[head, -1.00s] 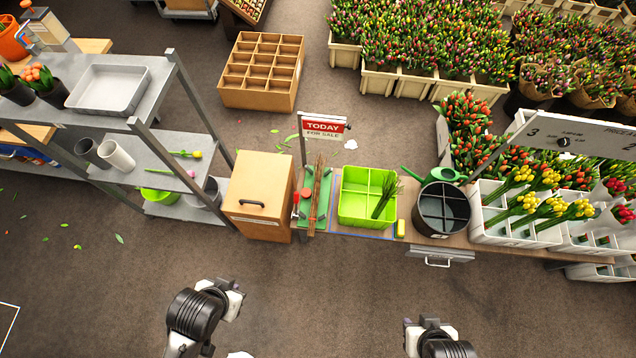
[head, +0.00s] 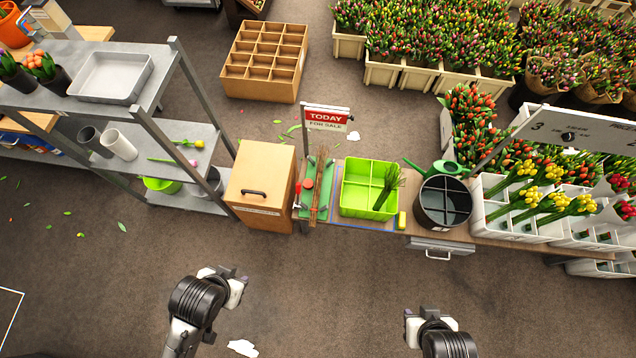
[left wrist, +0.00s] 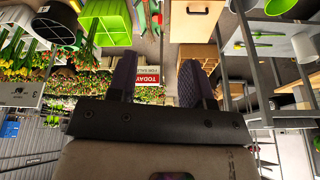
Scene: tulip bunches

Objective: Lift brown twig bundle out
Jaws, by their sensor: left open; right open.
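The brown twig bundle (head: 319,184) lies lengthwise across a green tray (head: 304,210) at the left end of the bench, in the head view. Beside it on the right stands a bright green divided crate (head: 369,167) with green stems in one compartment. My left gripper (head: 240,278) is in front of the bench, lower left of the bundle and well apart from it. In the left wrist view its two dark fingers (left wrist: 158,82) are apart with nothing between them. My right gripper (head: 412,318) is low in the head view, away from the bench, open; its fingertips show poorly.
A wooden cabinet (head: 262,172) stands just left of the tray. A red-and-white sign (head: 326,118) rises behind the bundle. A dark round divided bucket (head: 444,203) and white tulip boxes (head: 500,232) stand to the right.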

